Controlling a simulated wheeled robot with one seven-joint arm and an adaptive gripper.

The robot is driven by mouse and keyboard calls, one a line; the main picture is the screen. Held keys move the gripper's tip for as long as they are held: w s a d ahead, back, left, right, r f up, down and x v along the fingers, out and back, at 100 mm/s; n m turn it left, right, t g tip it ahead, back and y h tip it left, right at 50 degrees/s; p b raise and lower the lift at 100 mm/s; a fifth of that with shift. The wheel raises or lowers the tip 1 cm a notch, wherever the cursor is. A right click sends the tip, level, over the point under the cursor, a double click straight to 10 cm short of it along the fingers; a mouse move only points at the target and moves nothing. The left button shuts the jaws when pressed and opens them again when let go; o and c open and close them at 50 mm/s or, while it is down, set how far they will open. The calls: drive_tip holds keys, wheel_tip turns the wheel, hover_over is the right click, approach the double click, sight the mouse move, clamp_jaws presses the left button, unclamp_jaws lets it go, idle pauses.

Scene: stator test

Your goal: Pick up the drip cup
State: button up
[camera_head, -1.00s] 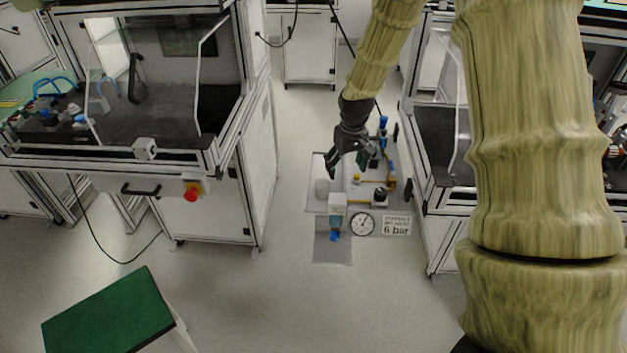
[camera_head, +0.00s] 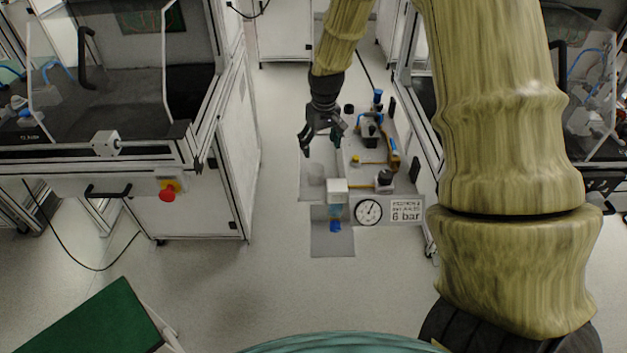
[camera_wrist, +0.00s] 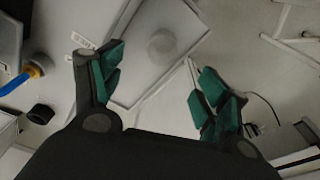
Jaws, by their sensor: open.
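The drip cup (camera_head: 316,174) looks like a pale, translucent round cup. It stands on a grey tray (camera_head: 307,193) left of the pneumatic panel. My gripper (camera_head: 321,149) is open and empty, above and slightly behind the cup in the head view. In the wrist view the cup (camera_wrist: 162,44) shows as a pale round shape in the shallow tray (camera_wrist: 130,95), ahead of the gap between my green-padded fingertips (camera_wrist: 160,66). The fingers are apart from it. I cannot tell the exact height between them.
Right of the cup are a white block with a blue-bottomed bowl (camera_head: 336,206), a pressure gauge (camera_head: 368,211), a "6 bar" sign (camera_head: 406,210) and valves with blue and yellow fittings (camera_head: 376,132). White-framed machine cabinets (camera_head: 206,195) stand on both sides. A green-topped table (camera_head: 95,325) is at front left.

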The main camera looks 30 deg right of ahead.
sight(318, 165)
drive_tip(key=shift+w+f+b, duration=0.2)
drive_tip(key=shift+f+b, duration=0.55)
drive_tip(key=shift+f, duration=1.7)
drive_tip(key=shift+w+f+b, duration=0.2)
drive_tip(key=shift+f+b, duration=0.55)
drive_tip(key=shift+f, duration=1.65)
drive_tip(key=shift+w+a+f, duration=0.1)
drive_tip(key=shift+w+f, duration=0.15)
drive_tip(key=shift+f, duration=0.85)
drive_tip(key=shift+w+f, duration=0.25)
drive_tip(key=shift+f, duration=0.85)
drive_tip(key=shift+c, duration=0.4)
drive_tip(key=c, duration=0.9)
